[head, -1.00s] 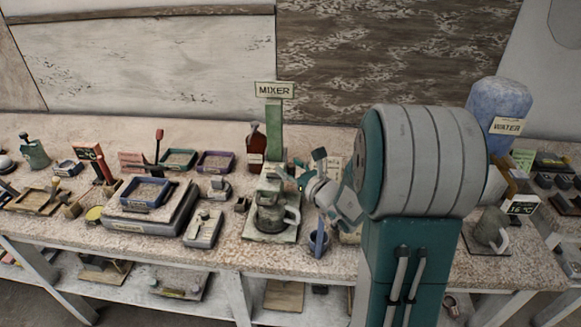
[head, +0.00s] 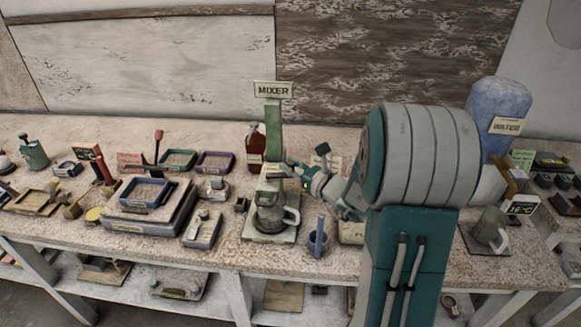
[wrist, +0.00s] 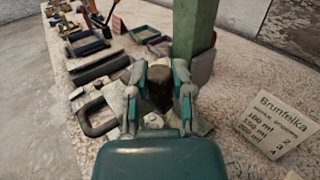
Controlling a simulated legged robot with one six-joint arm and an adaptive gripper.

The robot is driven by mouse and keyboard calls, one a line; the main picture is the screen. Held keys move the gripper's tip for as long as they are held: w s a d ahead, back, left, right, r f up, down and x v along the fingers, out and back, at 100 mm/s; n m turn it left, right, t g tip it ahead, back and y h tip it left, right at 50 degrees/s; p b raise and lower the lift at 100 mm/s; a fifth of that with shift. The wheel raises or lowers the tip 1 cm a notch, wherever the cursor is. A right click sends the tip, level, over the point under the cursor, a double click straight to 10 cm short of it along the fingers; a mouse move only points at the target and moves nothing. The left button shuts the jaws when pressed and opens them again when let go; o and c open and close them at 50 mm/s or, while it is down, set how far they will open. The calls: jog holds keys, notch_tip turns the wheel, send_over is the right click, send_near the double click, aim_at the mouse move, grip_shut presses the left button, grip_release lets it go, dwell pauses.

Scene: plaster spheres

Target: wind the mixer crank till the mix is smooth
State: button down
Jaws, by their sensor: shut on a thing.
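The mixer stands in the middle of the bench, a pale green post with a sign reading MIXER (head: 273,90) at its top. A jug with a handle (head: 272,214) stands on the mixer's base; its contents are hidden from this angle. My gripper (head: 293,171) is at the right side of the mixer head, above the jug. In the wrist view my gripper (wrist: 158,85) is shut on a dark, rounded knob, the crank's grip (wrist: 158,92), between its two teal-and-grey fingers. The jug's handle (wrist: 95,118) shows left of the fingers.
A brown bottle (head: 256,146) stands behind the mixer to the left. A scale with a blue tray (head: 146,192) is further left. A small cup with a blue stick (head: 318,238) stands right of the jug. A written card (wrist: 274,124) lies right of my gripper in the wrist view.

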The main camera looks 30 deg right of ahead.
jog(key=n+y, duration=0.1)
jog(key=w+n+g+y, duration=0.1)
jog(key=g+y, duration=0.1)
jog(key=y, duration=0.1)
jog(key=shift+w+d+n, duration=0.2)
jog(key=shift+d+n, duration=0.05)
jog(key=shift+n, duration=0.15)
jog(key=w+n+g+y, duration=0.1)
jog(key=n+g+y, duration=0.1)
jog(key=w+n+g+y, duration=0.1)
jog(key=n+g+y, duration=0.1)
jog(key=g, duration=0.1)
jog(key=w+n+g+y, duration=0.1)
jog(key=n+g+y, duration=0.1)
jog(key=g, duration=0.1)
jog(key=shift+w+a+n+y, duration=0.15)
jog(key=shift+a+n+y, duration=0.05)
jog(key=shift+n+y, duration=0.2)
jog(key=shift+w+a+n+g+y, duration=0.15)
jog(key=shift+w+n+g+y, duration=0.15)
jog(key=shift+n+g, duration=0.5)
jog(key=shift+w+a+n+g+y, duration=0.15)
jog(key=shift+n+g+y, duration=0.25)
jog(key=shift+g, duration=0.7)
jog(key=shift+c, duration=2.4)
grip_release()
jog(key=shift+s, duration=0.1)
